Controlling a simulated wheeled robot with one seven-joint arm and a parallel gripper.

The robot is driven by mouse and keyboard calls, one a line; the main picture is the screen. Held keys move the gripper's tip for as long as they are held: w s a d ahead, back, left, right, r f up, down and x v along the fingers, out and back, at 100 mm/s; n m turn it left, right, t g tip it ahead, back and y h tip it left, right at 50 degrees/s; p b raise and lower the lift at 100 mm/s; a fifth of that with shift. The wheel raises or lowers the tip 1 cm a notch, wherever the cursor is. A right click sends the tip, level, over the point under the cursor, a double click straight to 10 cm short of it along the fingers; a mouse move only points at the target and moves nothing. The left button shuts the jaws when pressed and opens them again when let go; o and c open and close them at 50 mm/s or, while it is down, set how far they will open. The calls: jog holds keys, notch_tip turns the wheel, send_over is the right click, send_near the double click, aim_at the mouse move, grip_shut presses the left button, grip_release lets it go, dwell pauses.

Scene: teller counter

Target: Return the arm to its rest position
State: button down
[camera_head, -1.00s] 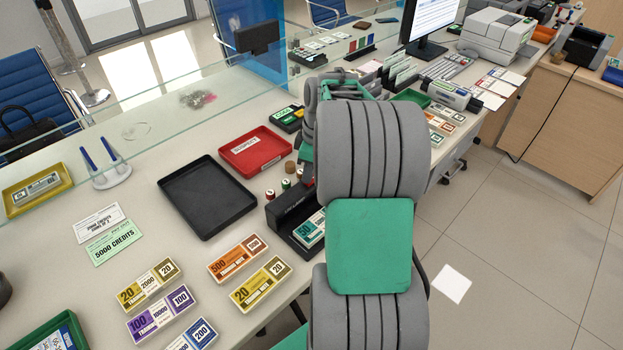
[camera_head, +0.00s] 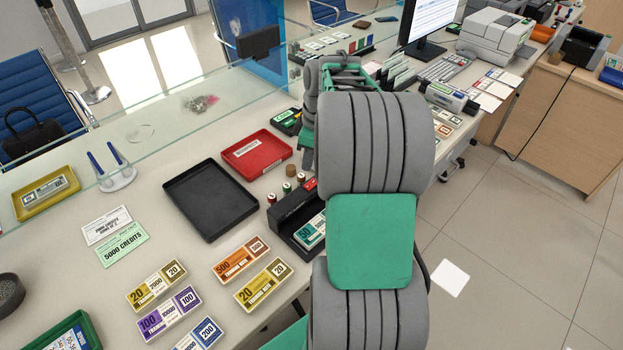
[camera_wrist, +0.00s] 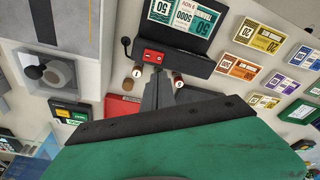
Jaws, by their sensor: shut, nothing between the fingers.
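My arm fills the centre of the head view, with its grey ribbed segments and green cover, bent over the counter's front edge. In the wrist view my gripper (camera_wrist: 157,88) is shut and empty, its dark fingers pointing at the counter between two small round stamps. It is apart from the black banknote holder (camera_wrist: 180,47). In the head view my arm hides most of the gripper.
The counter holds a black tray (camera_head: 208,200), a red tray (camera_head: 257,152), the black holder (camera_head: 290,222) and several banknote bundles. A glass screen (camera_head: 150,120) runs along the back. Open floor (camera_head: 500,250) lies to the right.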

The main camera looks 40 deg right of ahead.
dwell(0.3)
jog(key=m, duration=0.2)
jog(key=shift+w+d+m, duration=0.1)
jog(key=shift+w+m, duration=0.05)
jog(key=shift+m, duration=0.15)
jog(key=shift+d+f+m, duration=0.15)
jog(key=shift+f+m, duration=0.15)
jog(key=shift+m, duration=0.8)
jog(key=s+a+f+m+g, duration=0.1)
jog(key=s+a+f+m, duration=0.1)
jog(key=s+a+m, duration=0.3)
jog(key=s+a+f+m, duration=0.3)
jog(key=s, duration=0.4)
jog(key=a+r+n+t, duration=0.1)
jog(key=a+r+n, duration=0.1)
jog(key=a+r, duration=0.2)
jog(key=a+r+n+t+h, duration=0.1)
jog(key=a+r+n+t, duration=0.1)
jog(key=a, duration=0.9)
notch_tip(320, 180, up, 3)
jog(key=shift+s+a+f+n, duration=0.15)
jog(key=shift+a+n, duration=0.1)
jog(key=shift+n, duration=0.55)
